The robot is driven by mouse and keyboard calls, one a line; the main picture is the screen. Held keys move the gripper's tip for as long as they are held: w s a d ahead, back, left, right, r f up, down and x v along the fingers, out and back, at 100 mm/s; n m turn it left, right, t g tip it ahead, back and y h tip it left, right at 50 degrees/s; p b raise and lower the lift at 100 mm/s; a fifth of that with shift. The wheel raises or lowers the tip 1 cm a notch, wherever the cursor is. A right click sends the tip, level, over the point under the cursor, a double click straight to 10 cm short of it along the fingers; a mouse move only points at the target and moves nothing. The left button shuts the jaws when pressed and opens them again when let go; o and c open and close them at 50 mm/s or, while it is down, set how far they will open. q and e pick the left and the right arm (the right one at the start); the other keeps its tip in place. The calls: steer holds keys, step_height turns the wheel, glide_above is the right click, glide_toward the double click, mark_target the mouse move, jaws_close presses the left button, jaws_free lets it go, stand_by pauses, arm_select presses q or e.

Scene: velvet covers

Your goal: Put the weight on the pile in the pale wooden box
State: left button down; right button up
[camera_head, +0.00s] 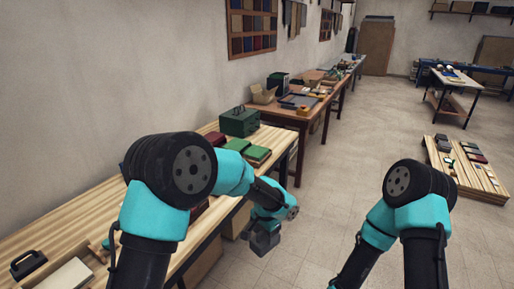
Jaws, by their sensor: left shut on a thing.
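My left gripper (268,223) hangs beyond the front edge of the near bench, above the floor. It is shut on a dark grey block, which looks like the weight (264,242); my gripper hides its upper part. A low pale wooden box (101,252) seems to stand at the lower left, partly hidden by my left arm. A flat cream-white piece (72,275) lies there; I cannot tell what pile is under it. My right arm shows at the right, but its gripper is out of view.
A black piece with a handle (28,263) lies on the near bench (60,233). A green metal box (239,121) and green books (257,155) stand at its far end. Open floor lies to the right, with a low pallet (488,192) of small goods.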

arm_select(q)
steer(key=a+r+n, duration=0.2)
steer(key=a+n, duration=0.1)
steer(key=a, duration=0.9)
steer(key=w+a+r+n, duration=0.1)
steer(key=a+r+n, duration=0.2)
steer(key=a, duration=1)
steer(key=shift+w+r, duration=0.15)
steer(key=s+d+f+m, duration=0.1)
steer(key=d+f+m, duration=0.1)
steer(key=d, duration=0.5)
steer(key=s+d+f+m, duration=0.1)
steer(key=d+f+m, duration=0.1)
steer(key=d+m, duration=0.3)
steer(key=d, duration=0.3)
steer(key=shift+s+d+m, duration=0.15)
steer(key=shift+s+m, duration=0.15)
